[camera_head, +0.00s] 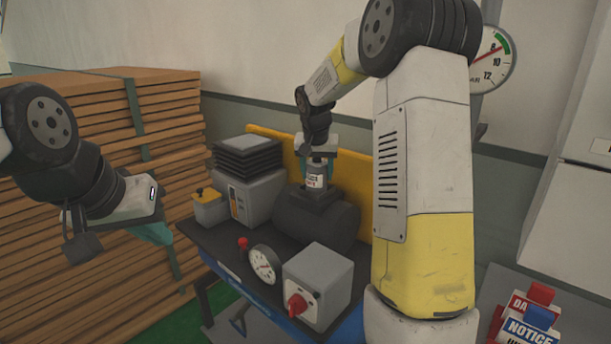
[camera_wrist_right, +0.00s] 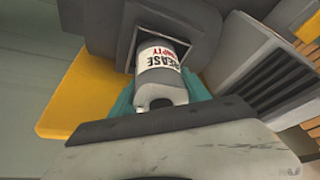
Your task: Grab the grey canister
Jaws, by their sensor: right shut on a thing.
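The grey canister (camera_head: 315,181) has a white label and stands upright at the square opening on top of a dark grey cylindrical tank (camera_head: 300,219). In the right wrist view the canister (camera_wrist_right: 162,84) shows its label, with "GREASE" and smaller red lettering readable. My right gripper (camera_head: 319,154) reaches down from above and is shut on the canister's upper part. Teal finger pads flank it in the wrist view. The canister's lower end is hidden in the opening. My left gripper (camera_head: 154,230) hangs at the left, away from the canister; its finger gap is not clear.
On the machine bench are a grey box with a red knob (camera_head: 316,286), a round gauge (camera_head: 264,264), a finned grey unit (camera_head: 248,184) and a small yellow-topped box (camera_head: 209,207). Stacked boards (camera_head: 60,270) stand left. Warning tags (camera_head: 527,318) lie at lower right.

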